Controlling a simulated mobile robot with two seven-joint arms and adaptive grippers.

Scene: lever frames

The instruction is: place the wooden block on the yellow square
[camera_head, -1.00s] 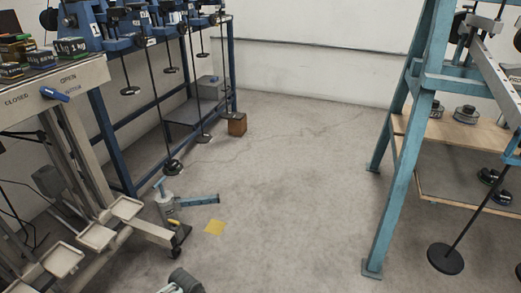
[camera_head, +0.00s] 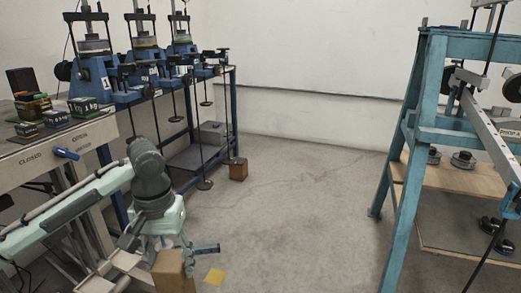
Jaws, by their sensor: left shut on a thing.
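My left gripper (camera_head: 168,250) comes in from the left and points down. It is shut on a wooden block (camera_head: 174,274), a brown block hanging under it near the bottom edge. The fingers are partly hidden. The yellow square (camera_head: 214,276) lies flat on the concrete floor just right of the held block in the picture, apart from it. The height of the block above the floor is hard to tell. My right gripper does not show.
A second brown block (camera_head: 238,169) sits by the blue rack's far leg. A grey bench (camera_head: 60,150) is at left, a teal frame (camera_head: 405,170) at right. The middle floor is clear.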

